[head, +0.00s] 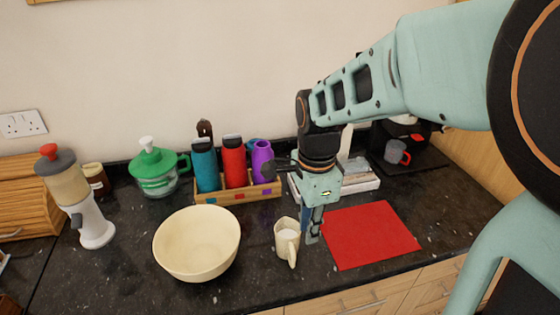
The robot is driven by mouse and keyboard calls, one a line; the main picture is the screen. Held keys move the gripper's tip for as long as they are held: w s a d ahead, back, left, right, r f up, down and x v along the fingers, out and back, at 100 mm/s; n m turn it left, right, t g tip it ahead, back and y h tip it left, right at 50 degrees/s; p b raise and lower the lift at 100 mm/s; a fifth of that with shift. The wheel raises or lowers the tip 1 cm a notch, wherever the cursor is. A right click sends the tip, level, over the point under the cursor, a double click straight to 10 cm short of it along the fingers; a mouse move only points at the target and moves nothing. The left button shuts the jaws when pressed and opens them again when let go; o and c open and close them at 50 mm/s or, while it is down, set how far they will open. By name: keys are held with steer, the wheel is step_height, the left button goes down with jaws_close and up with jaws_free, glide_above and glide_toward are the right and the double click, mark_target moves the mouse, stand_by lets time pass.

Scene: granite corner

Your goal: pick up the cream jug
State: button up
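The cream jug (283,243) stands upright on the dark counter near its front edge, in the middle of the head view. It is pale cream with white inside, and its handle points to the front. My gripper (311,232) reaches down just to the right of the jug, its fingertips low near the counter. The fingers overlap in this view, so I cannot tell how far apart they are. I see nothing clearly held between them, and whether they touch the jug is unclear.
A large cream bowl (197,243) stands left of the jug. A red mat (369,235) lies flat to the right. Behind are a wooden crate (238,195) with bottles, a green-lidded jar (154,172) and a white tray (358,183). A grinder (94,227) stands far left.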

steer(key=shift+s+a+f+n, duration=0.15)
steer(key=shift+s+a+n, duration=0.05)
steer(key=shift+a, duration=0.45)
steer(key=shift+s+a+f+n, duration=0.15)
steer(key=shift+a+n, duration=0.05)
steer(key=shift+a, duration=0.4)
glide_above(293, 268)
step_height(293, 268, down, 5)
steer(key=shift+w+d+r, duration=0.1)
steer(key=shift+w+r, duration=0.05)
steer(key=shift+r, duration=0.05)
steer(key=shift+w+f+p, duration=0.2)
steer(key=shift+f+p, duration=0.2)
steer(key=shift+f, duration=2.65)
steer(key=shift+c, duration=0.4)
jaws_close()
